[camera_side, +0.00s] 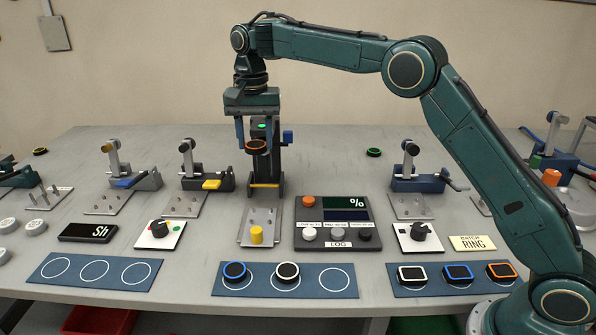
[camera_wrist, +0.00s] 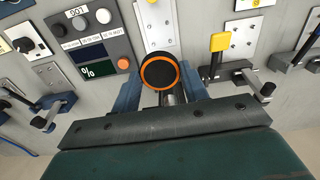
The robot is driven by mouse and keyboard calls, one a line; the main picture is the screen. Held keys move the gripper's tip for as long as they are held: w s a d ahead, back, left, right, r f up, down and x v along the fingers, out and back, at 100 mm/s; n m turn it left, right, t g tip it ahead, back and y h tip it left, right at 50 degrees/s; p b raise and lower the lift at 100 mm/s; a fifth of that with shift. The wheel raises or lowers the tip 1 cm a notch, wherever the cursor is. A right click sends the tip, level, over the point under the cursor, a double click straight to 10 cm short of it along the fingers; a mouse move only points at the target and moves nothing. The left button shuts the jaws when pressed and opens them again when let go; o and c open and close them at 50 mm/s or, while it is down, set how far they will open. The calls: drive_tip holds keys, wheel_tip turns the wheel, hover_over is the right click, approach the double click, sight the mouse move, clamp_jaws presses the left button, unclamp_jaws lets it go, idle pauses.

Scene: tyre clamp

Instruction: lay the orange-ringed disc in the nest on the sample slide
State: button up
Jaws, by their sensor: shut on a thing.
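The orange-ringed disc (camera_side: 257,147) is black with an orange rim. It is held between the two blue fingers of my gripper (camera_side: 258,143), in front of a dark upright instrument with a green light (camera_side: 263,126). In the wrist view the disc (camera_wrist: 159,73) lies between the fingertips, its dark face toward the camera. I cannot make out the nest clearly.
A control box with a display (camera_side: 338,224) stands right of the plate. Toggle clamps (camera_side: 205,177) stand on both sides. A blue mat (camera_side: 310,282) in front holds blue-ringed (camera_side: 235,271) and white-ringed (camera_side: 287,272) discs; its right circle is empty.

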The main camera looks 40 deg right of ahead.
hover_over(261, 218)
wheel_tip(261, 218, down, 13)
drive_tip(key=shift+d+f, duration=0.1)
idle(0.4)
drive_tip(key=shift+f, duration=2.75)
drive_tip(key=shift+f, duration=0.15)
drive_tip(key=o, duration=1)
